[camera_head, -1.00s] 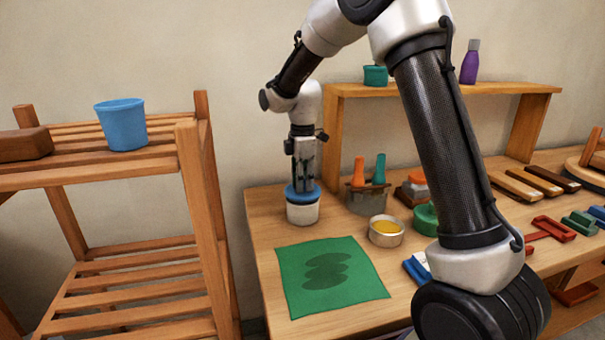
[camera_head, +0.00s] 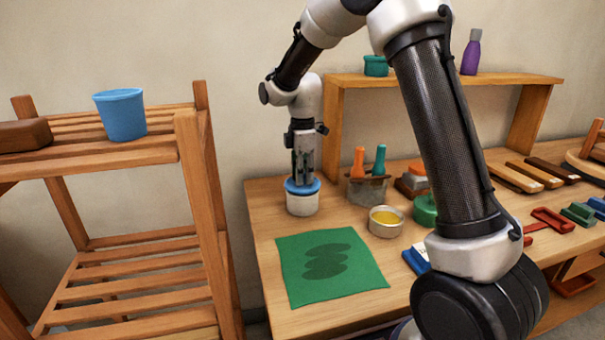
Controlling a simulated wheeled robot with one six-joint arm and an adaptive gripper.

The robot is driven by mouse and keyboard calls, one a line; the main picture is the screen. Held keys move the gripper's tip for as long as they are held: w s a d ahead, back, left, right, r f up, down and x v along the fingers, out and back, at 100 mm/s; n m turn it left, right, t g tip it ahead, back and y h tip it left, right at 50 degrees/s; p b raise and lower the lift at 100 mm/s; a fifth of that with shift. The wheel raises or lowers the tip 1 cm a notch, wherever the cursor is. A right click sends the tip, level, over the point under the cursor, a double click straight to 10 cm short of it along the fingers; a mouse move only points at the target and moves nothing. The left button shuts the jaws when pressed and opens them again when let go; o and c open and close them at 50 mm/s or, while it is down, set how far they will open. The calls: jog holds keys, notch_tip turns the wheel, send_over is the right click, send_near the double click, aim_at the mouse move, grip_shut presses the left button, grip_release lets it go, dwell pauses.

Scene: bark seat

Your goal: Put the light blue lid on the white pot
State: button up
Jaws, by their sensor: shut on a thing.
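The light blue lid (camera_head: 302,188) lies on top of the white pot (camera_head: 302,205), which stands upright on the table's back left part. The lid looks level and touches the pot's rim; whether it is fully seated I cannot tell at this size. My gripper (camera_head: 303,176) points straight down from above and is shut on the lid's top. The fingertips and the part of the lid they grip are small and partly hidden.
A green cloth (camera_head: 328,267) lies in front of the pot. A bowl of yellow stuff (camera_head: 385,222) and a holder with orange and teal handles (camera_head: 367,189) stand to the right. A slatted rack (camera_head: 187,180) with a blue bucket (camera_head: 121,115) is at left.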

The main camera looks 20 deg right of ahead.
jog(key=shift+f, duration=0.45)
jog(key=o, duration=1)
jog(key=o, duration=0.9)
jog(key=shift+r, duration=3.5)
